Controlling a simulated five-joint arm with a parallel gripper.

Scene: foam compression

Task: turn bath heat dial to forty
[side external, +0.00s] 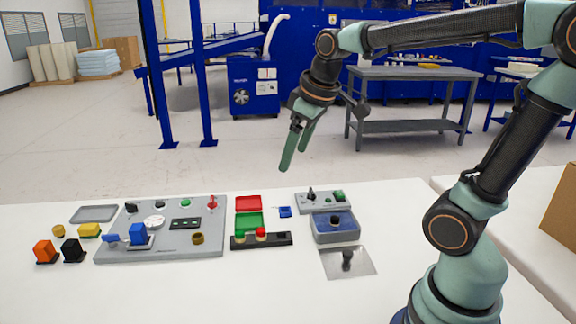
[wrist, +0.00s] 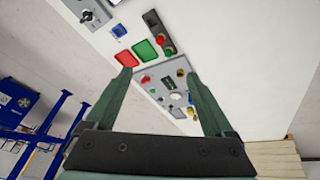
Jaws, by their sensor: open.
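A grey bath box (side external: 335,238) with a blue inside stands at the right of the table objects. Behind it is a small grey panel (side external: 322,207) with a black dial (side external: 311,194) and a green part. I cannot read the dial's setting. In the wrist view a black dial (wrist: 87,15) on a grey panel shows at the top left edge. My gripper (side external: 295,158) is open and empty, in the air above and behind the panel, touching nothing. In the wrist view its fingers (wrist: 158,75) are spread apart.
A large grey board (side external: 110,247) with knobs, a white gauge, a red lever and a blue block lies at left. Red (side external: 248,203) and green (side external: 240,217) trays and a black button strip (side external: 272,241) lie between. A shiny plate (side external: 335,267) lies in front of the bath.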

